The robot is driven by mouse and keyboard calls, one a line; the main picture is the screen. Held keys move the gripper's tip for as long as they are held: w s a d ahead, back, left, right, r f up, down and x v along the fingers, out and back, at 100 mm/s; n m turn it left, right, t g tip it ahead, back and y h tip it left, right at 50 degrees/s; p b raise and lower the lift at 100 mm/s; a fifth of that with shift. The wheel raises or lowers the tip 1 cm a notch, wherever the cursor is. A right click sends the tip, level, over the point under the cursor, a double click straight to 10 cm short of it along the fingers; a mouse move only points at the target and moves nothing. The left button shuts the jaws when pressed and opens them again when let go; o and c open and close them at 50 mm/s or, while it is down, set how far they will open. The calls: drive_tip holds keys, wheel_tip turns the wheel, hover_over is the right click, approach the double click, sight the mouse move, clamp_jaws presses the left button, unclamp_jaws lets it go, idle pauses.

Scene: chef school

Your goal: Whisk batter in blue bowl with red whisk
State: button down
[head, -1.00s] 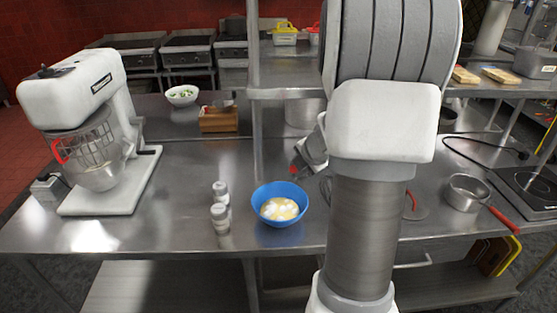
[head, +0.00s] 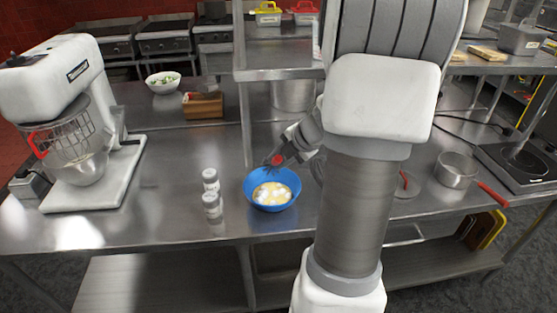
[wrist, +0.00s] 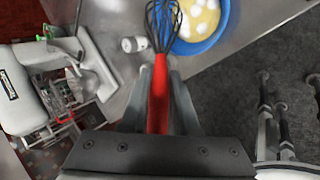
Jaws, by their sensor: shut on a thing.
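The blue bowl (head: 250,184) stands on the steel counter in the head view, holding pale yellow batter (head: 271,195) with white lumps. It also shows at the top of the wrist view (wrist: 222,32). My gripper (head: 277,161) is at the bowl's far rim in the head view. In the wrist view my gripper (wrist: 158,88) is shut on the red handle of the whisk (wrist: 158,95). The whisk's dark wire head (wrist: 163,25) overlaps the bowl's edge in that view; I cannot tell whether it touches the batter. The head view hides most of the whisk.
Two shakers (head: 212,194) stand just left of the bowl. A stand mixer (head: 75,120) is at the left. A large pot (head: 293,95) stands behind the bowl. A saucepan (head: 456,170) and a hot plate (head: 520,165) are at the right. A shelf post rises behind the bowl.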

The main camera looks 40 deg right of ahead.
wheel_tip(320, 180, down, 9)
drive_tip(key=b, duration=0.5)
drive_tip(key=shift+r+b, duration=0.15)
drive_tip(key=shift+b, duration=0.15)
